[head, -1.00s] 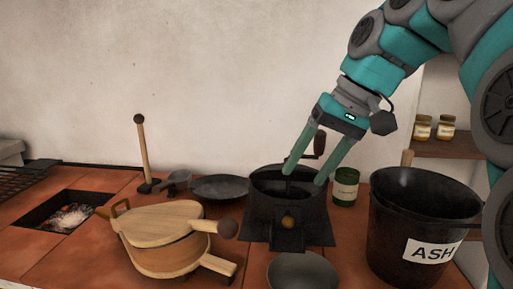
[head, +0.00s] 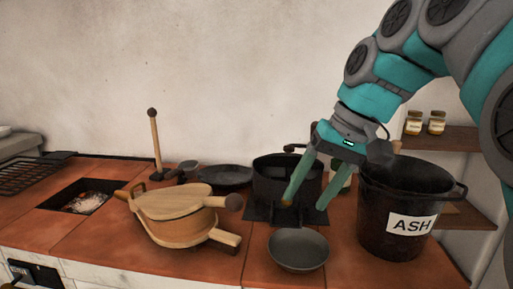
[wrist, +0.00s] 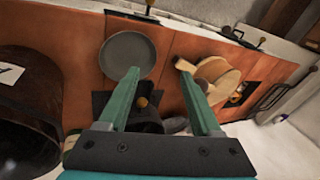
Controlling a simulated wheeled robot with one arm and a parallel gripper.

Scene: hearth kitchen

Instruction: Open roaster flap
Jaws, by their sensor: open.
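The roaster (head: 270,178) is a black round drum on a dark square base, standing behind the grey dish in the head view. A small wooden knob (wrist: 142,102) on its dark front shows in the wrist view, between my fingers and nearer the left one. The flap's own outline is hidden or too dark to tell whether it is open. My gripper (head: 306,206) is open and empty, pointing down at the roaster's front right. Its fingers also show in the wrist view (wrist: 160,73). I cannot tell whether a finger touches the knob.
A grey dish (head: 298,250) lies just in front of the roaster. Wooden bellows (head: 170,203) lie to the left. A black ash bucket (head: 378,225) stands close on the right. A dark pan (head: 225,175) and the wall are behind.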

